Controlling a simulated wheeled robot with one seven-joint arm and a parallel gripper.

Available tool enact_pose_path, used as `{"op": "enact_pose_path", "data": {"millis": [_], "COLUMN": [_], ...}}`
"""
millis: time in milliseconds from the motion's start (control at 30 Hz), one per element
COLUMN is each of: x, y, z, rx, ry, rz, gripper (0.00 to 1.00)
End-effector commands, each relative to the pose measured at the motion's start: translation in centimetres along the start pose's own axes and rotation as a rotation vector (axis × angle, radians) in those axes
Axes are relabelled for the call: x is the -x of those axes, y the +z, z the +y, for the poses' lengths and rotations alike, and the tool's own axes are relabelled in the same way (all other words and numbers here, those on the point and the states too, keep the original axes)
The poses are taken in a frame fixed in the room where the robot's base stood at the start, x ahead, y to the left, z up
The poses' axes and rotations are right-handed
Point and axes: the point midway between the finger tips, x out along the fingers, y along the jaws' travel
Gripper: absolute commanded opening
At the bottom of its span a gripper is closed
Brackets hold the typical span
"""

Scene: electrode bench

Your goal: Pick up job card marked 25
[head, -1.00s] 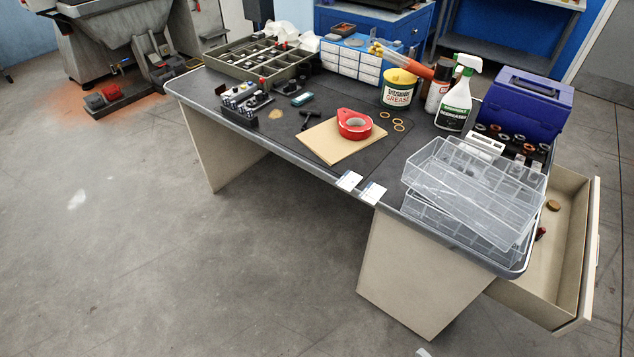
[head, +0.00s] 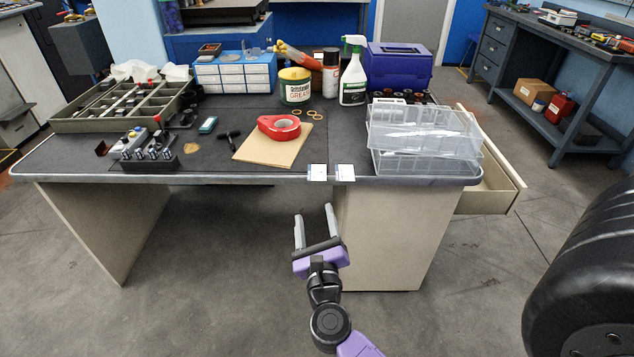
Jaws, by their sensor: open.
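Two small white cards lie side by side at the front edge of the bench, a left card (head: 317,172) and a right card (head: 345,172). Both seem to stick out slightly over the edge. Their markings are too small to read, so I cannot tell which is marked 25. My gripper (head: 314,212) is open and empty. It is in front of the bench, below the cards in the picture, with its two grey fingers pointing up toward the edge. It touches neither card.
Clear plastic cases (head: 425,140) stand to the right. An open drawer (head: 497,185) sticks out at the right. A holder of small parts (head: 148,152) stands left. Floor in front is free.

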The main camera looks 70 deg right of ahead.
Motion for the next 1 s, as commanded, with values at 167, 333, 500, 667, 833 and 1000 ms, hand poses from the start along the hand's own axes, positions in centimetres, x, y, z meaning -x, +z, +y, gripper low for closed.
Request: {"op": "enact_pose_path", "data": {"millis": [167, 333, 500, 667, 833, 1000], "x": [-4.8, -6.6, -8.3, -10.0, -12.5, -13.7], "y": [-2.7, -3.4, -3.5, -3.5, -3.7, -3.8], "z": [-0.2, -0.3, -0.5, -0.6, -0.7, -0.8], "rx": [-0.317, -0.419, -0.423, -0.422, -0.421, -0.418], "ry": [-0.091, -0.117, -0.117, -0.118, -0.117, -0.115], "rz": [0.083, 0.108, 0.108, 0.108, 0.108, 0.108], "gripper": [0.6, 0.6, 0.6, 0.6, 0.6, 0.6]}}
